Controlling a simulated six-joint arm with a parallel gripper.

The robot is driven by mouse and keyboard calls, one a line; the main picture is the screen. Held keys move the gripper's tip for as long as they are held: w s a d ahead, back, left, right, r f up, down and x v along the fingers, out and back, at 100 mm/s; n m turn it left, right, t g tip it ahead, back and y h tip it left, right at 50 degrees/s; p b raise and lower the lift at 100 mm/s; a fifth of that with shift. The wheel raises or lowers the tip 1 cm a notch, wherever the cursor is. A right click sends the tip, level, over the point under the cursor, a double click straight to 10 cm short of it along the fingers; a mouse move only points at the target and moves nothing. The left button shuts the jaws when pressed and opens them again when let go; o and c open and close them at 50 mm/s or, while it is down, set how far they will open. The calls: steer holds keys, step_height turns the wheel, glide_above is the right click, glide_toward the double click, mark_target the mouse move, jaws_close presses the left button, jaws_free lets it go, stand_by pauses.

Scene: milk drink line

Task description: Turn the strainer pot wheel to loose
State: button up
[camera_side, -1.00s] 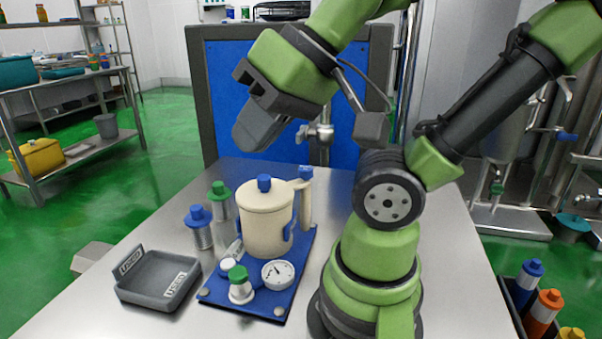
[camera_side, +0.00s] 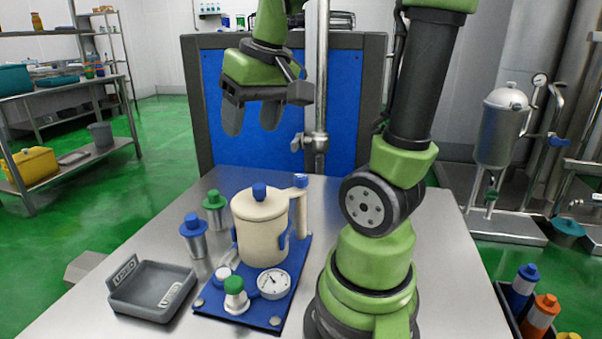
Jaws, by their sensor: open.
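The strainer pot (camera_side: 260,228) is cream with a blue knob on its lid and a tall handle at the right. It stands upright on a blue base plate (camera_side: 258,318). A round white dial (camera_side: 273,284) with dark marks sits in front of the pot on the plate; I cannot tell whether it is the wheel or a gauge, nor read its setting. My gripper (camera_side: 252,120) is open and empty, fingers pointing down, high above and apart from the pot, in front of the blue panel.
A green-capped fitting (camera_side: 235,296) stands on the plate's front left. A blue-capped bottle (camera_side: 193,236) and a green-capped bottle (camera_side: 215,210) stand left of the pot. A grey tray labelled USED (camera_side: 152,291) lies at the left.

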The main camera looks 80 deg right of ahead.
steer(key=s+d+f+m+g, duration=0.1)
steer(key=d+f+m+g, duration=0.15)
steer(key=d, duration=0.55)
steer(key=g, duration=0.1)
glide_toward(301, 175)
steer(key=shift+y, duration=0.4)
steer(key=f, duration=0.9)
steer(key=shift+d+f, duration=0.2)
steer(key=shift+d, duration=0.1)
steer(key=shift+c, duration=0.4)
steer(key=c, duration=0.9)
steer(key=shift+o, duration=0.2)
